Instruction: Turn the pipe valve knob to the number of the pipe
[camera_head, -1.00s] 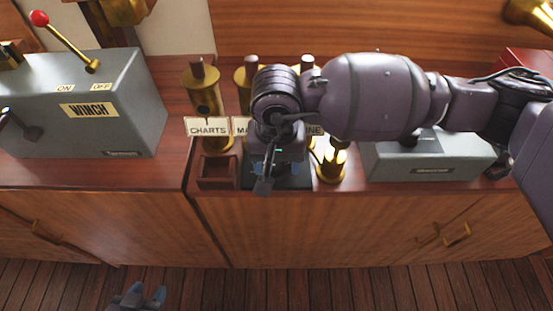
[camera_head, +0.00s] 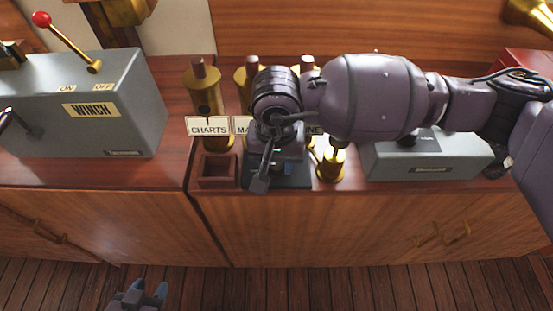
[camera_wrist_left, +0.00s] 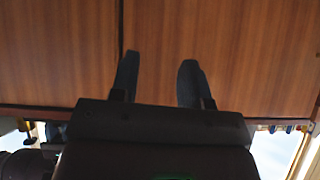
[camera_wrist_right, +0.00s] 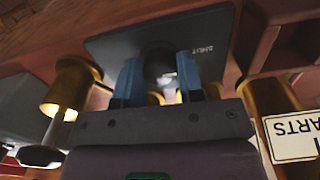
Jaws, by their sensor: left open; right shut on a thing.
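Brass pipes (camera_head: 204,92) stand in a row at the back of the counter, with a CHARTS sign (camera_head: 208,126) and two partly covered signs. A dark valve plate (camera_head: 293,180) lies in front of them, mostly under my right gripper (camera_wrist_right: 160,88). In the right wrist view the valve knob (camera_wrist_right: 158,64) is dark and round, between the blue fingers, which are shut on it. Small lettering on the plate (camera_wrist_right: 110,45) looks like SHUT, upside down. The knob's pointer and any pipe number cannot be made out. My left gripper (camera_head: 142,292) is open and empty, low in front of the cabinets.
A grey winch box (camera_head: 130,108) with a red-tipped lever stands at the left. A small wooden box (camera_head: 217,182) is beside the plate. A short brass pipe (camera_head: 330,168) and a grey box (camera_head: 455,158) stand to its right. Cabinet doors (camera_head: 330,228) are below.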

